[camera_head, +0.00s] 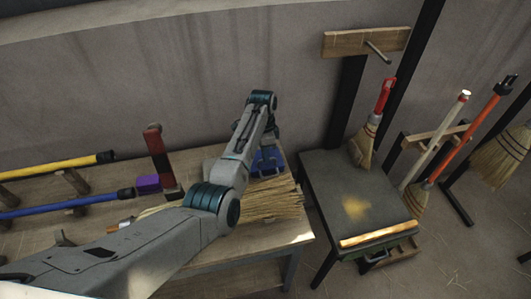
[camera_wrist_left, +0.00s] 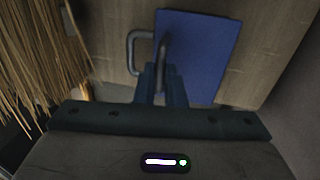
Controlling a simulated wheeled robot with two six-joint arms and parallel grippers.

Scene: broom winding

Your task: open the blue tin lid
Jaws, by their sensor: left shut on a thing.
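The blue tin (camera_head: 268,163) sits on the wooden bench, partly hidden behind my left arm in the head view. In the left wrist view its flat blue lid (camera_wrist_left: 208,55) faces the camera, with a grey loop handle (camera_wrist_left: 131,52) at its left edge. My left gripper (camera_wrist_left: 161,75) is shut on the handle where it meets the lid; its fingers cover part of both. In the head view my left gripper (camera_head: 268,146) is at the tin, its fingertips hard to make out. I cannot tell whether the lid is raised. My right gripper is out of view.
Broom straw (camera_head: 270,200) lies on the bench (camera_head: 290,233) close to the tin. Yellow (camera_head: 50,166) and blue (camera_head: 60,206) handles rest on pegs at left. A purple block (camera_head: 148,184) is nearby. A dark table (camera_head: 355,200) with a small broom stands at right.

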